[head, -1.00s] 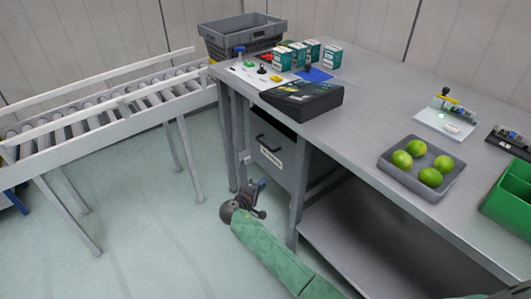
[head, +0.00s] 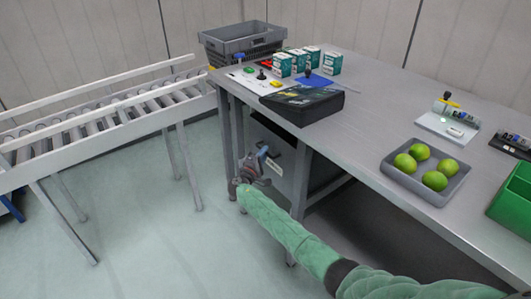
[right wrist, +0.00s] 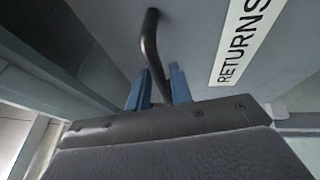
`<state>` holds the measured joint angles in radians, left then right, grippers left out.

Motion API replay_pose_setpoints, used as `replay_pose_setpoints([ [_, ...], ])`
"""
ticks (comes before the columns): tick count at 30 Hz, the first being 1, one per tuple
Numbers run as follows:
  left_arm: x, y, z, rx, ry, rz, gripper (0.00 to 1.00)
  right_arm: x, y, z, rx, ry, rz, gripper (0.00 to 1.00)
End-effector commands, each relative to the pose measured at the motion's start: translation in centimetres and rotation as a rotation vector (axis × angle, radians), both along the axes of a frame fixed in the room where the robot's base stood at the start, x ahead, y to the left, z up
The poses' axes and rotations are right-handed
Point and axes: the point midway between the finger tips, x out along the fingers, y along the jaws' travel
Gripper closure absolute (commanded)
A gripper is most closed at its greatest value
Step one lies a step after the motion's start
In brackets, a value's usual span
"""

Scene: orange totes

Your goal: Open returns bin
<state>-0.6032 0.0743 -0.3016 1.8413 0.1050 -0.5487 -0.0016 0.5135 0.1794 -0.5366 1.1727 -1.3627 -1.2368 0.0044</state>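The grey returns bin (head: 287,178) hangs under the left end of the workbench. My right gripper (head: 264,158) is in front of it and covers part of its face and label. In the right wrist view the bin's front (right wrist: 195,35) carries a white RETURNS label (right wrist: 240,45) and a dark bar handle (right wrist: 149,42). The blue fingers of my right gripper (right wrist: 160,85) stand apart on either side of the handle, with a visible gap beside the bar. The bin looks closed. My left gripper is not in view.
The metal workbench (head: 365,130) holds a black box (head: 303,104), a grey tray of limes (head: 450,189) and a green bin (head: 512,195). A roller conveyor (head: 100,125) stands at the left. The floor (head: 150,235) before the bin is clear.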

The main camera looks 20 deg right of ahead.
Motion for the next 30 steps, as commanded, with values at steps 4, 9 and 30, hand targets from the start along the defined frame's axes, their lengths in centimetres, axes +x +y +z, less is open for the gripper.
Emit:
replay_pose_setpoints([
  [4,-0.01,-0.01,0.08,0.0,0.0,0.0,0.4,0.64,-0.79,0.12,-0.001,0.001,-0.001,0.78],
  [9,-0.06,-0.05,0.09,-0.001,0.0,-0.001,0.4,0.83,-0.96,0.16,-0.001,0.001,0.0,0.78],
  [30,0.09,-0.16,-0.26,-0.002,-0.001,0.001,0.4,0.63,-0.48,-0.12,0.002,0.002,0.001,1.0],
])
